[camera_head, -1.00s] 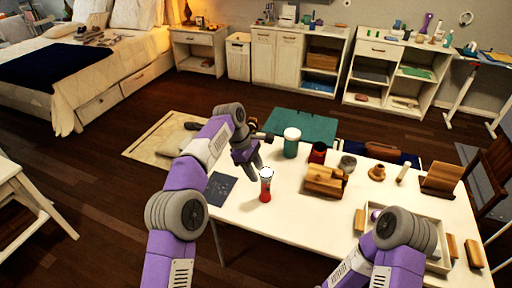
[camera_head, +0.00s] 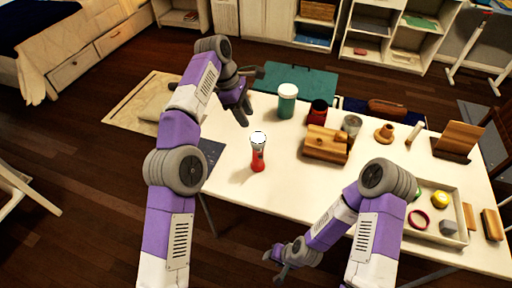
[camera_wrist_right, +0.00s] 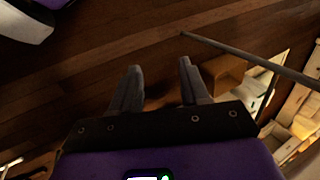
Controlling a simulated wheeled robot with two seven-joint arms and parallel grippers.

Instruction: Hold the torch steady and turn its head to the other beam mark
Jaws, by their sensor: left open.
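The torch (camera_head: 258,158) stands upright on the white table (camera_head: 225,180), with a red body and a pale head. Its beam marks are too small to read. My left gripper (camera_head: 248,102) is open above the table's left part, behind the torch and apart from it. My right gripper (camera_head: 272,268) is low, in front of the table's near edge, below the torch in the picture. In the right wrist view its fingers (camera_wrist_right: 160,75) are apart with nothing between them, facing the dark floor.
A green-and-white jar (camera_head: 287,103), a dark red cup (camera_head: 318,112) and a wooden block holder (camera_head: 325,145) stand behind and right of the torch. A tray (camera_head: 458,240) with small items lies at the right. The table around the torch is mostly clear.

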